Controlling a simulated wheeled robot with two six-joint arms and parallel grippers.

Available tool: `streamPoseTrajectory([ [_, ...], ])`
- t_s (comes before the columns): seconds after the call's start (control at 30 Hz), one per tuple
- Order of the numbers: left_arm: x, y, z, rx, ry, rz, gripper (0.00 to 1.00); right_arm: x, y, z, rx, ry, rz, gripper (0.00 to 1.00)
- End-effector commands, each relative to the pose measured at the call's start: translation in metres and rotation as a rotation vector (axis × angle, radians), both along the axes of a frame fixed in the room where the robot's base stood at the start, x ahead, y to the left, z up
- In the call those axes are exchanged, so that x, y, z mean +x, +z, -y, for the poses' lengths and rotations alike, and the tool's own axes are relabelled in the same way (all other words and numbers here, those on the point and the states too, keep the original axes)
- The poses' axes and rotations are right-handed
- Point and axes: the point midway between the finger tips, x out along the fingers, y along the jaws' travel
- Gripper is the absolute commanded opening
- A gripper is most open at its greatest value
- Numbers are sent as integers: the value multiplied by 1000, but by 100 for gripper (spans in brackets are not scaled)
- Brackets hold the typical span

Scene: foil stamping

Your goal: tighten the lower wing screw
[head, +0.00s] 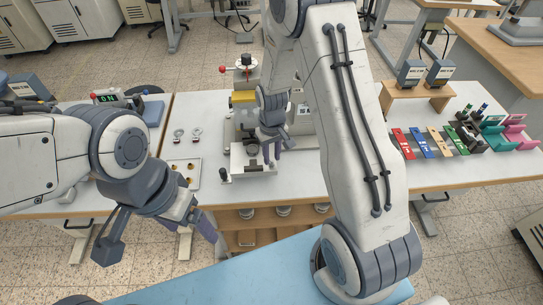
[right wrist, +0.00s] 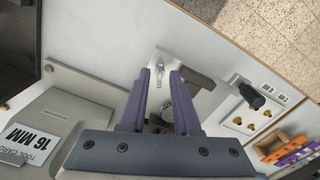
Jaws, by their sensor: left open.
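The foil stamping press (head: 245,120) stands at the middle of the table. My right gripper (head: 271,153) points down over the front of its pale base. In the right wrist view the two purple fingers (right wrist: 160,72) are apart, with a gap between them, above a grey plate. A round metal part between the fingers is partly hidden. I cannot tell which part is the lower wing screw. My left gripper (head: 202,225) is open and empty, in front of the table.
A white tray (head: 183,174) with brass parts lies to the left. Coloured strips (head: 427,143) and holders lie at the right. A 16 MM tool card (right wrist: 30,142) shows in the right wrist view.

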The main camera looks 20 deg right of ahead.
Motion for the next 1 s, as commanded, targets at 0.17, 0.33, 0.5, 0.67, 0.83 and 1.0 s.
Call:
streamPoseTrajectory([
  [0.17,0,3,0,0,0,0,83,0,-13,0,0,0,-1,30],
  [0.33,0,3,0,0,0,0,83,0,-16,0,0,0,1,30],
  [0.5,0,3,0,0,0,0,83,0,-15,0,0,0,1,15],
  [0.67,0,3,0,0,0,0,83,0,-15,0,0,0,1,0],
  [0.83,0,3,0,0,0,0,83,0,-15,0,0,-9,0,0],
  [1.0,0,2,0,0,0,0,83,0,-15,0,0,-59,0,0],
])
